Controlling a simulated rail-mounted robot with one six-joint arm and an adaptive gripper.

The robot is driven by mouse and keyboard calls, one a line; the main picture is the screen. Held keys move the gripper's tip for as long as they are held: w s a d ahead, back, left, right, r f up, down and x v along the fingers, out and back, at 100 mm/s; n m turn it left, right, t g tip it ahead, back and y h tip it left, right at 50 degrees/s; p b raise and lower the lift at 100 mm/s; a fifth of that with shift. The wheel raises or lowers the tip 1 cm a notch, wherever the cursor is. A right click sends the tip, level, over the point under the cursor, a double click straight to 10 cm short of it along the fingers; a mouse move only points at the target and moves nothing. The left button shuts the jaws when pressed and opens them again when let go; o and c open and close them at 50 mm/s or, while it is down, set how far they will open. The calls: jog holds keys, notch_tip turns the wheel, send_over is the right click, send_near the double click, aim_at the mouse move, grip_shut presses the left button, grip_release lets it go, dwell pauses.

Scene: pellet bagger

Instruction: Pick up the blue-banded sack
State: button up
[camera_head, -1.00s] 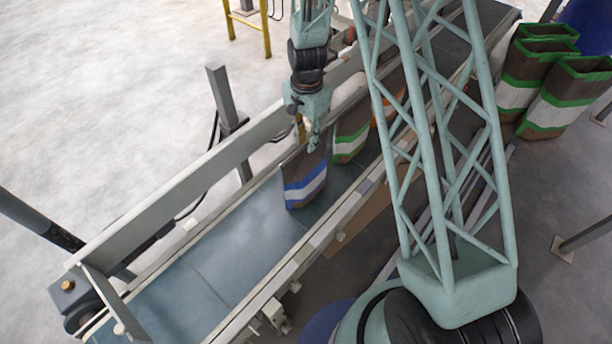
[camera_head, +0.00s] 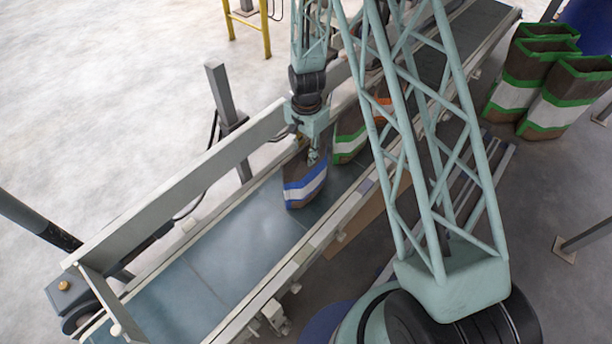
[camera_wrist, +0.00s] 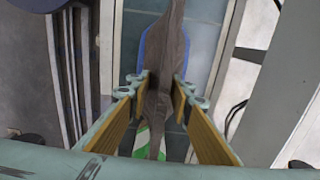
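The blue-banded sack (camera_head: 305,187) is brown with a blue and white band. It stands on the conveyor belt (camera_head: 235,248), in front of a green-banded sack (camera_head: 347,147). My gripper (camera_head: 313,155) is at the sack's top, pointing down. In the wrist view, the fingers (camera_wrist: 163,80) are apart, with yellowish pads on either side of the brown sack top (camera_wrist: 166,50). The tips lie close to the sack; whether they touch it is unclear. The blue band shows below, on both sides of the top. The lower part of the sack is hidden in the wrist view.
A orange-banded sack (camera_head: 383,108) stands farther up the belt, partly behind my arm. Side rails (camera_head: 190,183) run along the conveyor. Several green-banded sacks (camera_head: 545,85) stand on the floor at right. The belt's near end is clear.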

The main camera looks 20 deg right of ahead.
aim_at(306, 170)
jog(key=shift+f, duration=0.1)
dwell(0.3)
jog(key=shift+w+a+f+b, duration=0.1)
jog(key=shift+f+b, duration=0.25)
jog(key=shift+f, duration=0.95)
jog(key=shift+w+f+b, duration=0.1)
jog(key=shift+f+b, duration=0.2)
jog(key=shift+f, duration=0.95)
jog(key=shift+c, duration=0.7)
grip_shut()
jog(key=shift+s, duration=0.1)
